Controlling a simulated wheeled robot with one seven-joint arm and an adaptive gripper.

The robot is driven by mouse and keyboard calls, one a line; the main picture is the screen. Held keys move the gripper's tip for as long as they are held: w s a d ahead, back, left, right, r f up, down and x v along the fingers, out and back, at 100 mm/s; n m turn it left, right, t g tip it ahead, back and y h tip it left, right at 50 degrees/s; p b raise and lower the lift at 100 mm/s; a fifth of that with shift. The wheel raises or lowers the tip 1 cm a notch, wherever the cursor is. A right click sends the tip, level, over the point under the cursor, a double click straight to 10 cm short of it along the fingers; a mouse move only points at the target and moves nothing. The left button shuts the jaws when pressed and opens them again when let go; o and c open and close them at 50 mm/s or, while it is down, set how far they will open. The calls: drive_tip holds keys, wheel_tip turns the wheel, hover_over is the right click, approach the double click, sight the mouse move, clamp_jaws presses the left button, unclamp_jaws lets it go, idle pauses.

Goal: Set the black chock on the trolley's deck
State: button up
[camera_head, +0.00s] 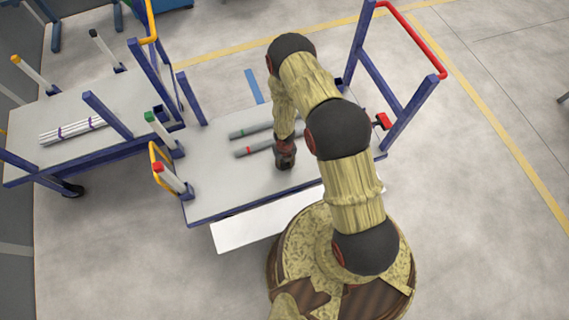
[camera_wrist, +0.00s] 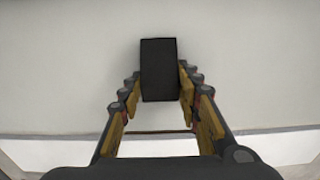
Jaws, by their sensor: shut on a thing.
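The black chock (camera_wrist: 159,62) is a dark rectangular block in the wrist view, gripped between the two fingers of my gripper (camera_wrist: 160,84). In the head view my gripper (camera_head: 285,157) points down over the near part of the trolley's deck (camera_head: 222,187), close to its front edge. The pale deck also fills the wrist view behind the chock (camera_wrist: 60,70). I cannot make out the chock in the head view. Whether its underside touches the deck cannot be told.
A second trolley (camera_head: 40,110) with white pipes (camera_head: 72,130) stands left.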

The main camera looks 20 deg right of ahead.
drive_tip(key=o, duration=1.2)
drive_tip(key=shift+f, duration=0.1)
